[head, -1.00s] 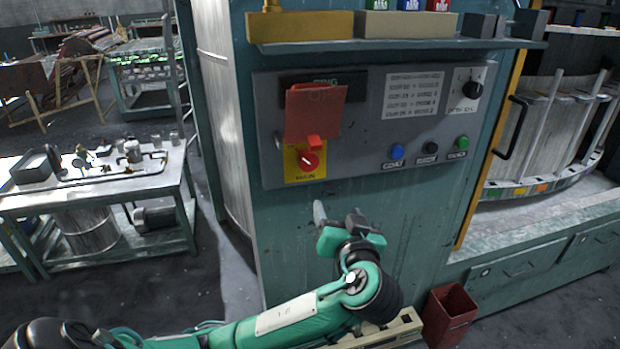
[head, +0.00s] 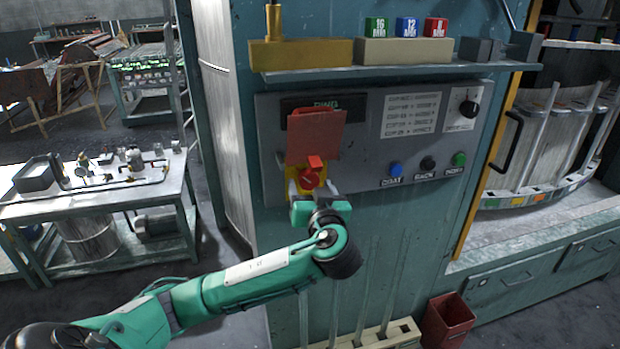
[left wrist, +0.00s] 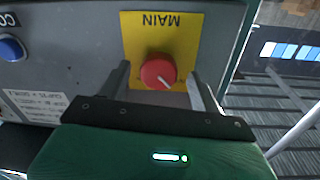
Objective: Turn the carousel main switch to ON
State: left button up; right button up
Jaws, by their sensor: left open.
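The main switch is a red rotary knob (head: 311,178) on a yellow plate, low on the left of the grey control panel (head: 365,165). A red flap or tag (head: 315,137) hangs above it. In the left wrist view the knob (left wrist: 158,71) has a white pointer mark, and the yellow plate (left wrist: 140,30) reads MAIN upside down. My left gripper (head: 313,188) is open, with one finger on each side of the knob and gaps showing beside it. I cannot tell how deep the fingertips reach. My right gripper is not in view.
Blue (head: 396,170), black (head: 428,164) and green (head: 459,159) buttons sit to the right on the panel. A shelf (head: 400,72) with blocks juts out above. Glass rods stand in a rack (head: 400,332) below, beside a red bin (head: 448,318).

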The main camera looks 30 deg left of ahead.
pick_arm(q)
jog(key=shift+w+a, duration=0.5)
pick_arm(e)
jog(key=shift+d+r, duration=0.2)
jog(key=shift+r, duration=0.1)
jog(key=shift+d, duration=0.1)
pick_arm(q)
jog(key=c, duration=1)
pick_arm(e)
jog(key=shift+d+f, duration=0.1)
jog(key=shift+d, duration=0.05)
